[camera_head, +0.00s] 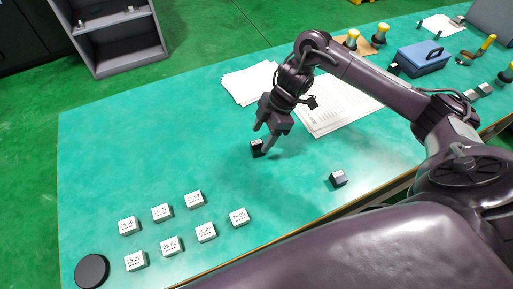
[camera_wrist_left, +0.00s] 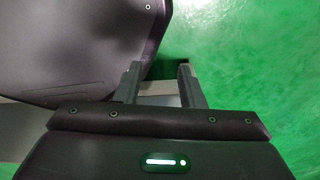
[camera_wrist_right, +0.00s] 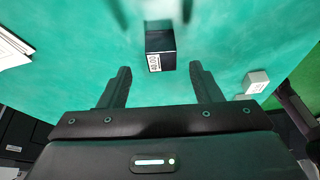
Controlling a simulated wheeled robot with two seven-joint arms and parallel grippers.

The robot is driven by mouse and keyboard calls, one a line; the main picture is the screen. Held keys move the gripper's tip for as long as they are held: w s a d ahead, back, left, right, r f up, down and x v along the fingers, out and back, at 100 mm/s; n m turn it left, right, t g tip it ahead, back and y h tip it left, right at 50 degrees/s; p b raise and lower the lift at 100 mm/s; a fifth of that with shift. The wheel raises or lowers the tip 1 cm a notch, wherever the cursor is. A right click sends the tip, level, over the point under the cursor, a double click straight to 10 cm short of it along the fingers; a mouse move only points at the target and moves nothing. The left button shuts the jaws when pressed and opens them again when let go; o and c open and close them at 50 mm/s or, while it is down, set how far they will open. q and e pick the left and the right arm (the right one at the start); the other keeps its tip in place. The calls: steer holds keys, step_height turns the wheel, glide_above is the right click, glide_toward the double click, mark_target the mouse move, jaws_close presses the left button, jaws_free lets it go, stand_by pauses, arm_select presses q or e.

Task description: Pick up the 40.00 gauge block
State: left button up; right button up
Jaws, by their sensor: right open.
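The 40.00 gauge block (camera_wrist_right: 160,50) is a dark block with a white label reading 40.00 in the right wrist view. It stands on the teal table, just beyond and between the fingertips of my right gripper (camera_wrist_right: 160,76), which is open and empty. In the head view the block (camera_head: 256,149) is right below my right gripper (camera_head: 264,139), partly hidden by a finger. My left gripper (camera_wrist_left: 158,72) shows only in its wrist view, fingers apart with nothing held, over the green floor.
Another dark block (camera_head: 338,179) lies nearer the table's front edge. Several white labelled blocks (camera_head: 162,212) and a black disc (camera_head: 92,271) are at the lower left. Paper sheets (camera_head: 335,112) lie behind the arm; a blue box (camera_head: 421,60) stands at the back right.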

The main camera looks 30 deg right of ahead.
mark_target(258, 144)
steer(key=x, duration=0.4)
steer(key=shift+s+f+p, duration=0.15)
steer(key=shift+f+p, duration=0.15)
steer(key=shift+p, duration=0.05)
steer(key=shift+a+f, duration=0.1)
steer(key=shift+f, duration=0.15)
arm_select(q)
steer(key=shift+w+r, duration=0.35)
steer(key=shift+w, duration=0.15)
arm_select(e)
steer(key=shift+r, duration=0.1)
jaws_close()
